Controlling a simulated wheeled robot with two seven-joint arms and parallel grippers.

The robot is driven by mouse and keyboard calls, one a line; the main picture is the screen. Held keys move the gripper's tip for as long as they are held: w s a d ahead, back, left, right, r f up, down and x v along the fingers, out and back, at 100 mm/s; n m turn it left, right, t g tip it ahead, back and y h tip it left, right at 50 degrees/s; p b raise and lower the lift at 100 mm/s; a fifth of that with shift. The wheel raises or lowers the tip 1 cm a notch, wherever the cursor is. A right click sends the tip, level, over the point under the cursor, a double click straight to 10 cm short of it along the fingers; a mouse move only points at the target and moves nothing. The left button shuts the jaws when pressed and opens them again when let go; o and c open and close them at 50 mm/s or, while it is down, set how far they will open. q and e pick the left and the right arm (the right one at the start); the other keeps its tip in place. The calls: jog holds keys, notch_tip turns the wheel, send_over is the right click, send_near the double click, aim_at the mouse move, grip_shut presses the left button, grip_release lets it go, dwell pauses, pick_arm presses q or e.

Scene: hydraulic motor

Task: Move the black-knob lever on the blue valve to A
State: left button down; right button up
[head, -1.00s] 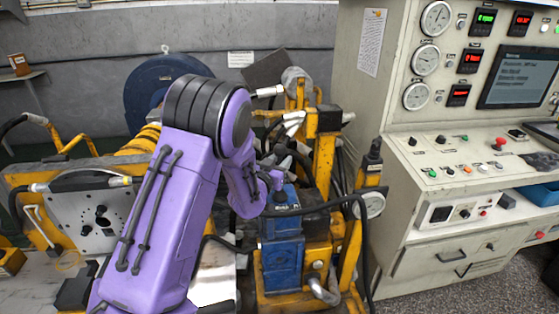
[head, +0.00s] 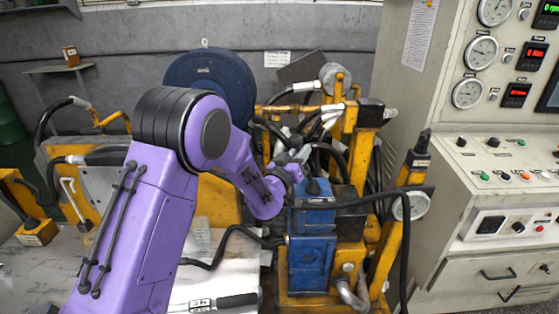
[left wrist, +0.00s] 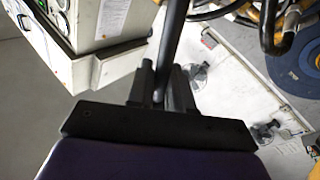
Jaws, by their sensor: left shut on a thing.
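My left gripper (head: 294,160) is at the lever just above the valve, at the end of the purple arm from the left. In the left wrist view my left gripper (left wrist: 162,85) is shut around a dark rod, the lever (left wrist: 172,45). The black knob is not clearly visible, and I cannot read any A mark. My right gripper is in neither view.
A control cabinet (head: 485,220) with gauges stands at the right. A black hose (head: 405,230) loops in front of the valve's right side. Yellow posts and hoses crowd behind it. A black-handled tool (head: 225,301) lies on the pale bench at the front.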

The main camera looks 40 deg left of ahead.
pick_arm(q)
jog(key=shift+s+a+f+n+b, duration=0.2)
jog(key=shift+a+f+n+b, duration=0.1)
jog(key=shift+f, duration=0.1)
jog(key=shift+s+r+n+t, duration=0.1)
jog(key=shift+n+t, duration=0.2)
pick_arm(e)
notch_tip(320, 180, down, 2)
pick_arm(q)
jog(key=c, duration=1.3)
grip_release()
jog(key=shift+a, duration=0.1)
jog(key=shift+o, duration=0.6)
jog(key=shift+s, duration=0.1)
jog(key=shift+s+b, duration=0.1)
jog(key=shift+b, duration=0.2)
